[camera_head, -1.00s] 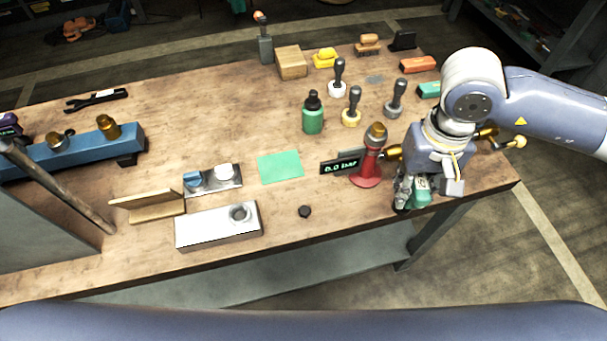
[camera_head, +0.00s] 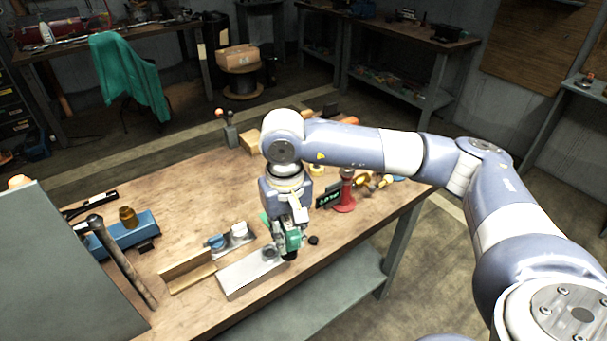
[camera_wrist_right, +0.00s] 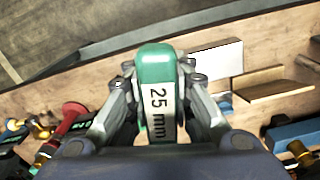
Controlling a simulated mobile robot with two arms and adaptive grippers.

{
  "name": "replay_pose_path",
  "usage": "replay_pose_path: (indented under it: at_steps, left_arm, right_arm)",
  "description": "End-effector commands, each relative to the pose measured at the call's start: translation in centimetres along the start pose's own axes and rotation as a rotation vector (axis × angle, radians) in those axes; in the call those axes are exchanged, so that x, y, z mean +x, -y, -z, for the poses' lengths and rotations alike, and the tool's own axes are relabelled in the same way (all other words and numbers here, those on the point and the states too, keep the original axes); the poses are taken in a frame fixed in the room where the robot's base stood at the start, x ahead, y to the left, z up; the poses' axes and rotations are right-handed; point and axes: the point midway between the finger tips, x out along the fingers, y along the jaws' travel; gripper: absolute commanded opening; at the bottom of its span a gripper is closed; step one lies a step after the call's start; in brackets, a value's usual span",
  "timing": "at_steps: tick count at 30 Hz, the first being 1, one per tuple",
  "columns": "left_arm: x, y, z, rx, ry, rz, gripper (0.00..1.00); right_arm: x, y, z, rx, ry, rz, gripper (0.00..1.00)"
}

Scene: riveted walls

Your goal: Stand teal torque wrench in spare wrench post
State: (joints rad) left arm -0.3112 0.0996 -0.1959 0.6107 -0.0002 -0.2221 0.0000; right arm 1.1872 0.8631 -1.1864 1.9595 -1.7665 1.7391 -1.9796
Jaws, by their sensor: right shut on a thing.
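My right gripper (camera_head: 290,238) is shut on a teal piece (camera_head: 292,241) with a dark lower end, which I take to be the teal torque wrench. The wrist view shows its rounded teal top (camera_wrist_right: 155,62) with a white "25 mm" label, between the fingers. It hangs roughly upright at the right end of a silver block (camera_head: 246,276). In the head view that block has a round fitting at this end, partly hidden by the gripper. I cannot tell whether the piece touches it, nor whether it is the spare wrench post. My left gripper is not in view.
A wooden angle stand (camera_head: 187,272) lies left of the silver block. A small black cap (camera_head: 313,240) lies to its right. A red stand (camera_head: 345,192) with a display is further right. A grey panel (camera_head: 62,270) stands at left. My right arm hides items behind.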

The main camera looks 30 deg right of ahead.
Motion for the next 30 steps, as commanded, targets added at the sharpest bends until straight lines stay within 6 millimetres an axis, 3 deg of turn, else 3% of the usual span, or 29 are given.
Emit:
replay_pose_path:
  at_steps: [1,3,6,12,19,30]
  left_arm:
    - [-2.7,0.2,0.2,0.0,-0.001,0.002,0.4]
    - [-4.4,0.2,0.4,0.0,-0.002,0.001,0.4]
    - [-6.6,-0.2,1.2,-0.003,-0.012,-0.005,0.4]
    - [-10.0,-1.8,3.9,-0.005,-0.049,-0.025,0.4]
    - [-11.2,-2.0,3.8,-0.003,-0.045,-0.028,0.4]
    - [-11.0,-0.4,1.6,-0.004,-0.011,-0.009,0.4]
  right_arm:
    - [-2.0,-0.7,1.4,0.038,0.006,0.001,0.0]
    - [-2.9,-1.8,3.2,0.083,0.007,0.0,0.0]
    - [-3.8,-3.8,5.4,0.148,0.007,-0.001,0.0]
    - [-4.0,-7.8,7.7,0.256,0.006,-0.002,0.0]
    - [-3.5,-10.2,8.3,0.312,0.001,0.0,0.0]
    - [-3.3,-10.4,8.4,0.316,-0.003,-0.001,0.0]
